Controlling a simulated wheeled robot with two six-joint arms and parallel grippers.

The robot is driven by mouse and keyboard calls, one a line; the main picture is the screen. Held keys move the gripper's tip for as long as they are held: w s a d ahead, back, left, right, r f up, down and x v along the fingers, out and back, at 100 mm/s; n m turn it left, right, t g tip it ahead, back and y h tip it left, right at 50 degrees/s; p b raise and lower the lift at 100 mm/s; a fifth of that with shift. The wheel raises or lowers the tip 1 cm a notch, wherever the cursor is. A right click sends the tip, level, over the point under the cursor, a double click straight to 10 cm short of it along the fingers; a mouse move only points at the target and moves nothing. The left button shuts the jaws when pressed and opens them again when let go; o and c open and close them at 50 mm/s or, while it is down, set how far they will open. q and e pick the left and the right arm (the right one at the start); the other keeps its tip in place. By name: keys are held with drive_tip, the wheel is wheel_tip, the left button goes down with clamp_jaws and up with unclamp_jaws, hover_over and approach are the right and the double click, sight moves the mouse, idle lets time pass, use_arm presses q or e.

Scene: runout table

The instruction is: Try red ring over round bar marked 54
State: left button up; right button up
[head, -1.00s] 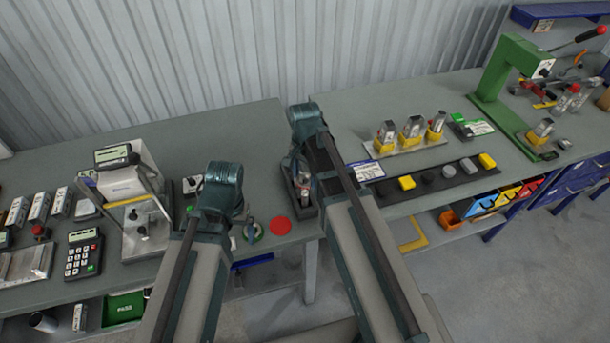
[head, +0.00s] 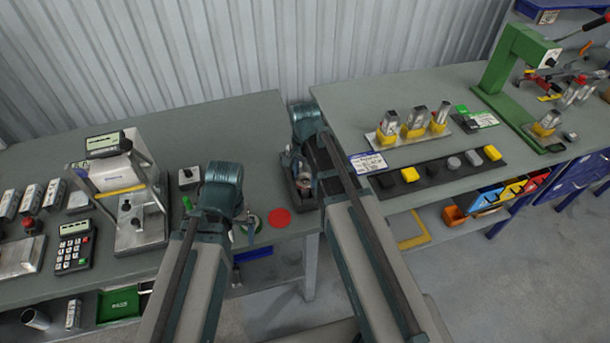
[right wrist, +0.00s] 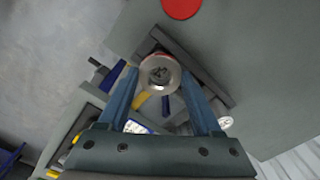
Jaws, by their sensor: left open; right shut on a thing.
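A greyish, marked centre shows inside the ring. I cannot tell whether this is a bar end within the ring or below it. No 54 is readable. In the head view, the right gripper (head: 299,170) mostly hides the tray's contents.
A bare red disc (head: 279,218) lies on the left table between my grippers. A metal press-like instrument (head: 138,205) and a keypad (head: 73,248) stand left. Silver pieces in yellow holders (head: 413,130) and a green press (head: 510,60) stand on the right table. A gap separates the tables.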

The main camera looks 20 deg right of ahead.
drive_tip(key=shift+f+b, duration=0.6)
drive_tip(key=shift+b, duration=0.05)
idle(0.6)
drive_tip(key=o, duration=1.6)
drive_tip(key=shift+c, duration=0.2)
drive_tip(key=shift+r, duration=0.15)
wheel_tip(320, 180, up, 14)
drive_tip(key=p, duration=1.4)
drive_tip(key=shift+f, duration=0.2)
drive_tip(key=shift+f, duration=0.2)
wheel_tip(320, 180, down, 13)
drive_tip(key=b, duration=1.3)
drive_tip(key=shift+f+b, duration=0.1)
drive_tip(key=shift+b, duration=0.25)
